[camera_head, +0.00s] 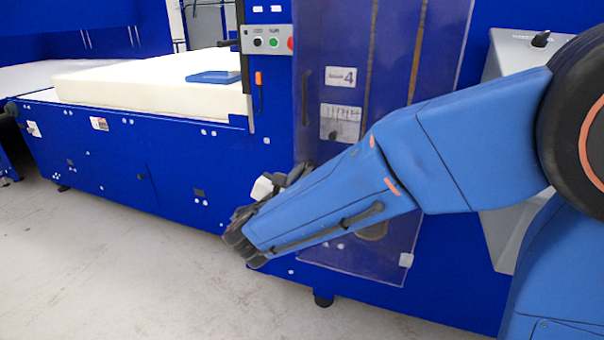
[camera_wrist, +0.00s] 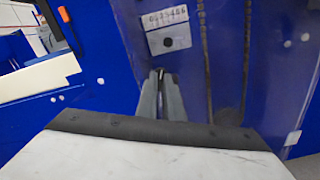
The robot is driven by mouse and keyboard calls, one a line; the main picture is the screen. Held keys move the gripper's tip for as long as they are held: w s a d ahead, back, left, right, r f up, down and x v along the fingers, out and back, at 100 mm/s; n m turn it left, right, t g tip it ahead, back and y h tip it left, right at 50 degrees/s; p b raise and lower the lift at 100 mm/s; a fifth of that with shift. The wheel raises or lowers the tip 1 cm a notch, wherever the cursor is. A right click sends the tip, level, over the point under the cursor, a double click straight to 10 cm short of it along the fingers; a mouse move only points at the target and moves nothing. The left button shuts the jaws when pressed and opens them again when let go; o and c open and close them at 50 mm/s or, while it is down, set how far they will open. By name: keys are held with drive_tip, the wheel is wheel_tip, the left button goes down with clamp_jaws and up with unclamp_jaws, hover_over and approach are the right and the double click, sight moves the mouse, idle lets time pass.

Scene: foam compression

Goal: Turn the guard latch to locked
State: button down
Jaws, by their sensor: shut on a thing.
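My gripper (camera_wrist: 160,76) reaches the left edge of the clear guard panel (camera_wrist: 225,60) in the wrist view. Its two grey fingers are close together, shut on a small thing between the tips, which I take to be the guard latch. The fingers hide nearly all of it, so its turn position cannot be read. In the head view my blue arm crosses the guard (camera_head: 330,60) and its wrist hides most of the gripper and the latch.
A white foam block (camera_head: 140,82) lies on the blue machine bed, with a blue object (camera_head: 213,77) on top. A control box with buttons (camera_head: 266,42) sits left of the guard. The floor (camera_head: 120,265) is clear.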

drive_tip(key=shift+n, duration=2.2)
drive_tip(key=c, duration=1.9)
unclamp_jaws()
drive_tip(key=v, duration=1.7)
drive_tip(key=shift+s, duration=0.2)
drive_tip(key=shift+a, duration=0.1)
